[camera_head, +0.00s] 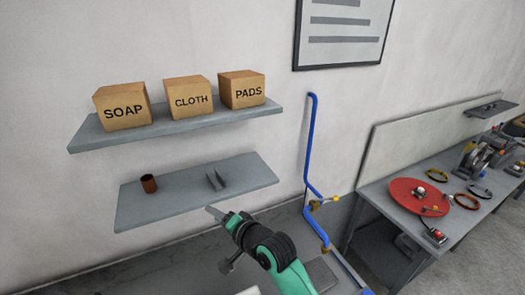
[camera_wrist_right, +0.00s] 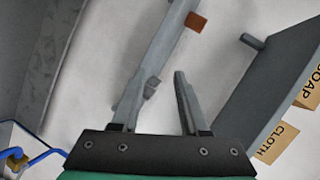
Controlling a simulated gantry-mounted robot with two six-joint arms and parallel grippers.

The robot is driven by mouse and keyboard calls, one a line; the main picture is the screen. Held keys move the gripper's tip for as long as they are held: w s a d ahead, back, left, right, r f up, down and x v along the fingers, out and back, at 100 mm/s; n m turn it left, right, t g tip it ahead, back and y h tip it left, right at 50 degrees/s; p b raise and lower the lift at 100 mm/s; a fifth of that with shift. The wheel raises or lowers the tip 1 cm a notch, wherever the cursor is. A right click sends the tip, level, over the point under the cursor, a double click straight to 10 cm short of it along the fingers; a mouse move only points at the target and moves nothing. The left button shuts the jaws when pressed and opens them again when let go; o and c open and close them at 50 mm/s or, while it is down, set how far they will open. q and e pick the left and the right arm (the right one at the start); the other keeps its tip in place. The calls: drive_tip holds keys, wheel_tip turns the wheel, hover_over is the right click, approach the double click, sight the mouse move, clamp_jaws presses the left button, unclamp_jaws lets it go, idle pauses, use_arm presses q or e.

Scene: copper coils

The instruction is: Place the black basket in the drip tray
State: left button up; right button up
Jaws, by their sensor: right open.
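I cannot make out a black basket or a drip tray in either view. My right gripper (camera_head: 216,213) is at the end of a green and black arm, just in front of the lower wall shelf (camera_head: 245,183) in the head view. A small grey bracket-like piece (camera_head: 216,181) stands on the lower shelf, above the gripper in the head view. My left gripper is not in view.
The upper shelf (camera_head: 180,128) holds SOAP (camera_head: 122,107), CLOTH (camera_head: 188,92) and PADS (camera_head: 241,91) boxes. A blue pipe (camera_head: 308,150) runs down the wall. A workbench (camera_head: 385,205) at right holds a red disc (camera_head: 418,196).

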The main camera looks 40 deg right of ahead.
drive_tip(key=s+a+r+n+t, duration=0.1)
drive_tip(key=s+r+n+t, duration=0.15)
drive_tip(key=r, duration=0.85)
drive_tip(key=s+a+r+n+t, duration=0.2)
drive_tip(key=r+n+t, duration=0.15)
drive_tip(key=r, duration=0.65)
drive_tip(key=s+a+r+n+t+y, duration=0.1)
drive_tip(key=s+r+n+t, duration=0.6)
drive_tip(key=s+r, duration=1.2)
drive_tip(key=shift+s+a+r+n, duration=0.15)
drive_tip(key=shift+a+r+n, duration=0.05)
drive_tip(key=shift+r+n, duration=0.55)
